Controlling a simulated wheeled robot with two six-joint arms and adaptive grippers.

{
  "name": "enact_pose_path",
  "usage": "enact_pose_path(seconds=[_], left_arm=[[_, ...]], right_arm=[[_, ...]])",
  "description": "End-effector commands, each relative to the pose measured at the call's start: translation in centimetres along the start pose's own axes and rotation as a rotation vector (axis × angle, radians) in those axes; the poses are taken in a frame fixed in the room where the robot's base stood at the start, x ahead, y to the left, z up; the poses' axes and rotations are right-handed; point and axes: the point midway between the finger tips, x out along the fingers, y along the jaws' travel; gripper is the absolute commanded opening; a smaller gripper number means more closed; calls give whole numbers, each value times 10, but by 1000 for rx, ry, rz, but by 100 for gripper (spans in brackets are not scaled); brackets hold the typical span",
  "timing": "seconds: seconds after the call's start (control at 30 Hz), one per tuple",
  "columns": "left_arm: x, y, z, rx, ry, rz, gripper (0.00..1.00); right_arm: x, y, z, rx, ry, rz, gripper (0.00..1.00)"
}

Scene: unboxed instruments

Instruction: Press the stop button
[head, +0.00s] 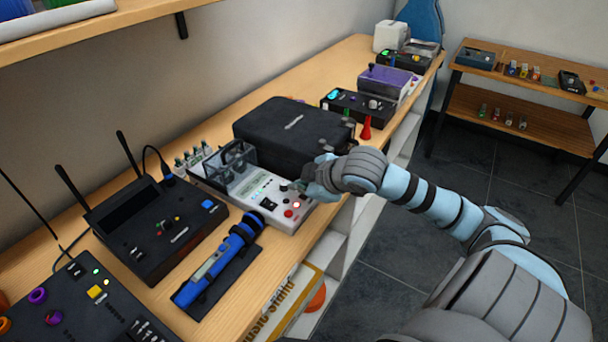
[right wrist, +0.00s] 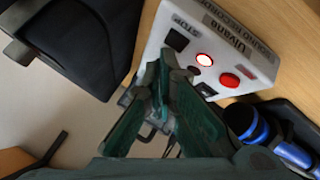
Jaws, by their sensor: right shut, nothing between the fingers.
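A white instrument (head: 262,190) with a grey display stands on the wooden bench. In the right wrist view its panel (right wrist: 252,62) shows a lit white button with a red rim (right wrist: 204,60), a red button (right wrist: 229,80) and a black square button (right wrist: 177,39). The printed word STOP is beside the black square. My right gripper (head: 308,185) is at the instrument's right front edge; its fingers partly cover the panel. In the right wrist view the closed fingers (right wrist: 170,68) are empty, their tips beside the buttons. I cannot tell whether they touch. My left gripper is not in view.
A black case (head: 290,130) stands behind the instrument. A blue cylindrical device (head: 220,255) on a black base and a black box with antennas (head: 155,225) are to its left. More instruments line the bench (head: 265,262). The floor at right is clear.

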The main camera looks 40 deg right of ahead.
Motion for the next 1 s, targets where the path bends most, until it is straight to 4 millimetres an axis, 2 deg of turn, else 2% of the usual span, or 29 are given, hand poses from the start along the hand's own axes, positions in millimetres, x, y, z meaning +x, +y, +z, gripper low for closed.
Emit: enact_pose_path(seconds=[1.0], left_arm=[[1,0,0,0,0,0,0]], right_arm=[[7,-5,5,0,0,0,0]])
